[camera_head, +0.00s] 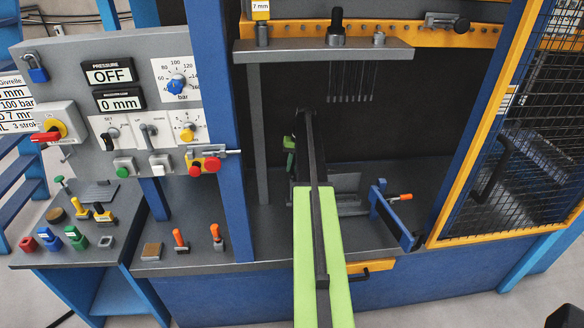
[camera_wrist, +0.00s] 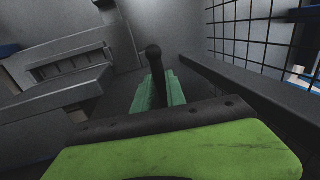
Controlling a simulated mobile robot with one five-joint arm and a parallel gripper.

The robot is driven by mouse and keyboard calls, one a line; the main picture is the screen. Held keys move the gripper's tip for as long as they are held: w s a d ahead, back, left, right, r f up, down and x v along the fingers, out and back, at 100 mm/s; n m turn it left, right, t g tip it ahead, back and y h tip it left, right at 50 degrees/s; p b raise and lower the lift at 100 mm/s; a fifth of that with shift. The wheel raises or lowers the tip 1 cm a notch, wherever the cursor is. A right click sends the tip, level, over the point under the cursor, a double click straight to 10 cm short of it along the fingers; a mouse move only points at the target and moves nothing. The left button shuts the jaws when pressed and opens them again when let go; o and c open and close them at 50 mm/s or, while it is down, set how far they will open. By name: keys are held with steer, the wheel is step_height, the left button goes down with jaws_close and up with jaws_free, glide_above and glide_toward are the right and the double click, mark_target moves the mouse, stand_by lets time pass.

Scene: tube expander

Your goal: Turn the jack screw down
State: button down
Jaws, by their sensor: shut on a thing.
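My gripper (camera_wrist: 162,92) shows teal-green fingers in the wrist view, closed around a dark handle with a ball end (camera_wrist: 153,52). The handle stands up between the fingers. I cannot tell for sure whether it belongs to the jack screw, whose thread is not visible. In the head view my lime-green arm reaches into the machine's dark bay, and a bit of my gripper (camera_head: 289,146) shows beside the dark arm link. The arm hides most of what the fingers hold.
A shelf (camera_head: 330,50) with hanging pins crosses the bay. A blue bracket with an orange-tipped lever (camera_head: 395,215) stands right of my arm. A yellow-framed mesh guard (camera_head: 510,140) bounds the right side. The control panel (camera_head: 120,100) is at left. The bench right of my arm has some bare room.

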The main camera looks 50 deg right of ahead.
steer(key=shift+w, duration=0.15)
steer(key=c, duration=1.4)
jaws_free()
steer(key=shift+o, duration=0.2)
step_height(320, 180, up, 12)
steer(key=s+d+p, duration=0.1)
steer(key=p, duration=1)
steer(key=shift+s+d+p, duration=0.3)
steer(key=shift+d+p, duration=0.1)
steer(key=shift+f, duration=0.2)
